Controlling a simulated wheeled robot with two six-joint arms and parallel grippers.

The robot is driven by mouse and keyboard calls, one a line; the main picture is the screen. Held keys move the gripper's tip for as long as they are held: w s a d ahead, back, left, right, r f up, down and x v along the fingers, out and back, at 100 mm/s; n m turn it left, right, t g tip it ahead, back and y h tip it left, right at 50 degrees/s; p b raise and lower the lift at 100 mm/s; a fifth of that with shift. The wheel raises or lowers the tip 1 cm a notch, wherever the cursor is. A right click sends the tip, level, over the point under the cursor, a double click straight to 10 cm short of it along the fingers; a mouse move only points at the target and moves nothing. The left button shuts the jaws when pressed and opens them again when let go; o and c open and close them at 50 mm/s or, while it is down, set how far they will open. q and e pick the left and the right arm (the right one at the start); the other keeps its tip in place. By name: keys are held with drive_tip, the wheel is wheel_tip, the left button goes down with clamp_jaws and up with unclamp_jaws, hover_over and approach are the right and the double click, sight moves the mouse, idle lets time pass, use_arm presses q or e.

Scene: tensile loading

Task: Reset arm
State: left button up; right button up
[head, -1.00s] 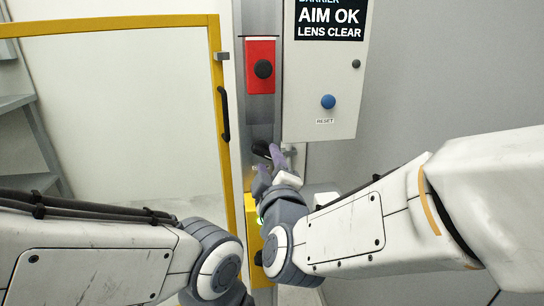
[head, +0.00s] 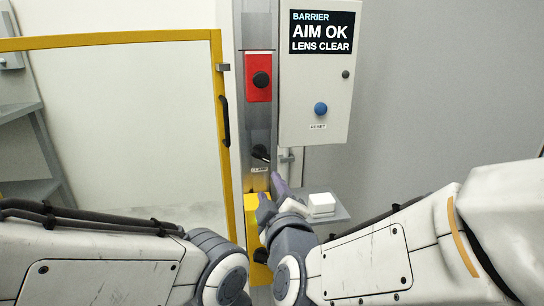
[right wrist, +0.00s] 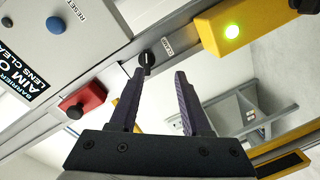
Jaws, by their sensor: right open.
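My right gripper (head: 268,196) is open and empty, in front of the post just below the black clamp knob (head: 260,154). In the right wrist view the same open fingers (right wrist: 158,78) show with a gap between them. The knob (right wrist: 147,60) stands beyond the fingertips there, apart from them as far as I can see. My left arm comes in from the left, low in the head view; its gripper is out of the picture.
A control box (head: 317,75) reads "AIM OK, LENS CLEAR" and has a blue reset button (head: 320,108). A red switch (head: 258,79) sits on the post. A yellow-framed door (head: 222,110) stands left. A white block (head: 321,203) rests on a grey shelf (head: 337,221).

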drive_tip(key=d+f+m+g+h, duration=0.1)
drive_tip(key=d+f+m+g, duration=0.7)
drive_tip(key=f, duration=0.6)
drive_tip(key=s+d+f+m+g+h, duration=0.3)
drive_tip(key=s+d+f+m+g, duration=0.25)
drive_tip(key=s+d+f, duration=0.4)
drive_tip(key=s+a+r+n+g+y, duration=0.1)
drive_tip(key=s+a+r+n, duration=0.3)
drive_tip(key=s+a, duration=0.2)
drive_tip(key=s+a+r+n+g, duration=0.2)
drive_tip(key=s+a+r+n, duration=0.1)
drive_tip(key=s+a, duration=0.3)
wheel_tip(320, 180, up, 24)
drive_tip(key=s+p, duration=0.1)
drive_tip(key=p, duration=2.2)
drive_tip(key=shift+s+d+f, duration=0.25)
drive_tip(key=shift+s, duration=0.15)
